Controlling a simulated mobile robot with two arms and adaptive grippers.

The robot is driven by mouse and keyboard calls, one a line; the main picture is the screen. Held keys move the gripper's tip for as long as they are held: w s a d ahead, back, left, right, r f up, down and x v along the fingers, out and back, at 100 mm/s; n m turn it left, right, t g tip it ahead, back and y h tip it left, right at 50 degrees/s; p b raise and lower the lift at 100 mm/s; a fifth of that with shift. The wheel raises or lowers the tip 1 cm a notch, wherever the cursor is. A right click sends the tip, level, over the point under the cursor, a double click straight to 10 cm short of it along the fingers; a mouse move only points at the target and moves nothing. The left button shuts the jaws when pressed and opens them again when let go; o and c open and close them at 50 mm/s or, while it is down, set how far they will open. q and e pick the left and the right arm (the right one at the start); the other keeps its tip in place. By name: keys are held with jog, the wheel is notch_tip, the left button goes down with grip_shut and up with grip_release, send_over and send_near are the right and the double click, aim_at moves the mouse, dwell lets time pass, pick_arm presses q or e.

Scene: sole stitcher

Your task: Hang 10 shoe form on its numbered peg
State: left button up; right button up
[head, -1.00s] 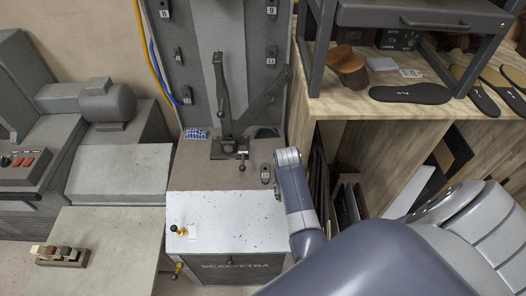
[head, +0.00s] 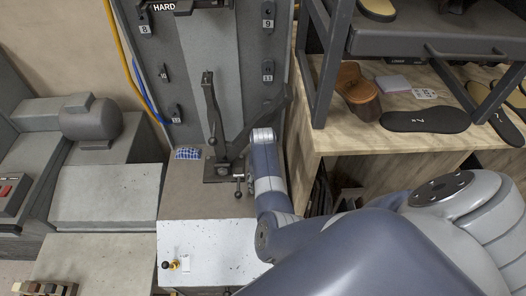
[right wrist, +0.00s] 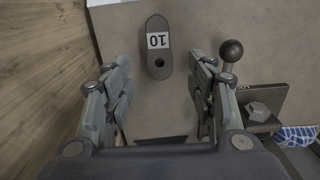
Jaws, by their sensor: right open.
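The shoe form (right wrist: 158,58), dark grey with a white "10" label and a round hole, lies on the brown machine top in the right wrist view. My right gripper (right wrist: 157,78) is open, with one finger on each side of the form and apart from it. In the head view my right arm hides the form, and the fingertips do not show. A small mount (head: 164,73) on the grey panel, on the left side below number 8, seems to read 10. My left gripper is not in view.
A lever stand (head: 211,125) rises from the machine top beside my right arm, and its ball-ended handle (right wrist: 231,52) is close to a finger. A wooden bench (head: 350,138) with soles stands at right.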

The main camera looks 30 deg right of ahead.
jog(key=shift+s+a+f, duration=0.1)
jog(key=shift+s+f, duration=0.15)
jog(key=shift+f, duration=0.05)
jog(key=f+b, duration=0.3)
jog(key=f, duration=0.1)
jog(key=shift+s+a+b, duration=0.15)
jog(key=shift+s+b, duration=0.1)
jog(key=shift+b, duration=0.1)
notch_tip(320, 180, down, 3)
jog(key=shift+f+b, duration=0.1)
jog(key=shift+b, duration=0.85)
jog(key=shift+w+f, duration=0.1)
jog(key=shift+c, duration=0.8)
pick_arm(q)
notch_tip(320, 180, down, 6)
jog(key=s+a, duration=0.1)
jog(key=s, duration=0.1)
pick_arm(e)
grip_shut()
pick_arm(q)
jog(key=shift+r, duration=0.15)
